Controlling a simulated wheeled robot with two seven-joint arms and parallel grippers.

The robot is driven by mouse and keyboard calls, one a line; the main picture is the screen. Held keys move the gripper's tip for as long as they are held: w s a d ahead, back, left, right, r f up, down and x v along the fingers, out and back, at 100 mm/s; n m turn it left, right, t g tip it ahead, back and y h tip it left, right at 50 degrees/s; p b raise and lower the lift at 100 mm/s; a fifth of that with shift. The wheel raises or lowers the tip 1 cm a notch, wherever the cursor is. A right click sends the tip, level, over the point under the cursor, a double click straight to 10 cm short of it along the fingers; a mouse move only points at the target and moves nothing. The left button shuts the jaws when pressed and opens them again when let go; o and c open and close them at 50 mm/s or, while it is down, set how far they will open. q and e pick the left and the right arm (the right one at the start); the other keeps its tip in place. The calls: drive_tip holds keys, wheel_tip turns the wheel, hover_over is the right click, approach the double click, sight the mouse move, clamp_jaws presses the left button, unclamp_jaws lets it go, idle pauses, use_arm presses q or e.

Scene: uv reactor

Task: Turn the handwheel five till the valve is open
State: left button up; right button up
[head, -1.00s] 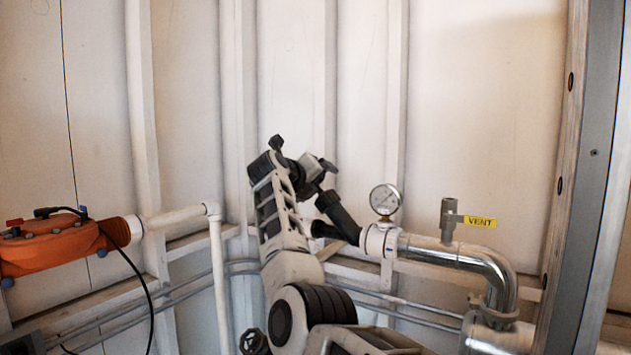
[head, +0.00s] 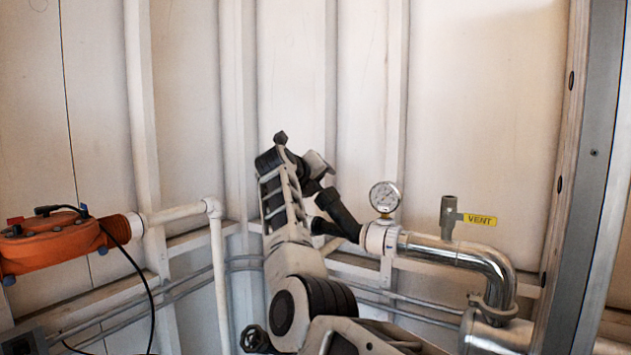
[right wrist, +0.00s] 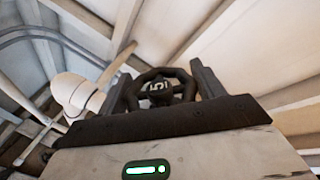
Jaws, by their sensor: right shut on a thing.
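The handwheel five (right wrist: 158,90) is a dark wheel with a white 5 on its hub, seen in the right wrist view. My right gripper (right wrist: 164,78) is shut on it, with one finger on each side of the rim. In the head view my right gripper (head: 322,168) is at the upper end of a slanted black valve body (head: 340,214), and it mostly hides the wheel there. The valve body joins the pipe left of the gauge. Whether the valve is open cannot be seen. My left gripper is not in view.
A pressure gauge (head: 384,197) and a yellow VENT tag (head: 480,219) stand right of the valve on a metal pipe (head: 445,250). An orange device (head: 50,245) with a black cable is at the left. Another dark handwheel (head: 252,338) shows low beside my arm.

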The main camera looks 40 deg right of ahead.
drive_tip(key=shift+a+r+n+t+y+p, duration=0.1)
drive_tip(key=shift+n+t+y+p, duration=0.45)
drive_tip(key=shift+y, duration=0.55)
drive_tip(key=n+y+p, duration=0.1)
drive_tip(key=y, duration=0.1)
drive_tip(key=n+t+y, duration=0.1)
drive_tip(key=y, duration=0.1)
drive_tip(key=shift+w+a+n+y+p, duration=0.15)
drive_tip(key=shift+n+y+p, duration=0.2)
drive_tip(key=shift+y, duration=0.05)
drive_tip(key=y+p, duration=0.1)
drive_tip(key=n+y+p, duration=0.1)
drive_tip(key=y+p, duration=0.1)
drive_tip(key=shift+a+n, duration=0.2)
drive_tip(key=shift+n, duration=0.1)
drive_tip(key=shift+n+y+p, duration=0.4)
drive_tip(key=shift+y+p, duration=0.5)
drive_tip(key=shift+y, duration=0.1)
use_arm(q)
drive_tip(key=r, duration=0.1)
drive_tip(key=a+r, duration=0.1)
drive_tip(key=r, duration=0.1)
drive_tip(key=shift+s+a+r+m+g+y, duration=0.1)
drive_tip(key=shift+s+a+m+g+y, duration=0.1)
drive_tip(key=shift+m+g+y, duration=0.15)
use_arm(e)
drive_tip(key=shift+a+f+y, duration=0.1)
drive_tip(key=shift+f+y, duration=0.1)
drive_tip(key=shift+y, duration=0.1)
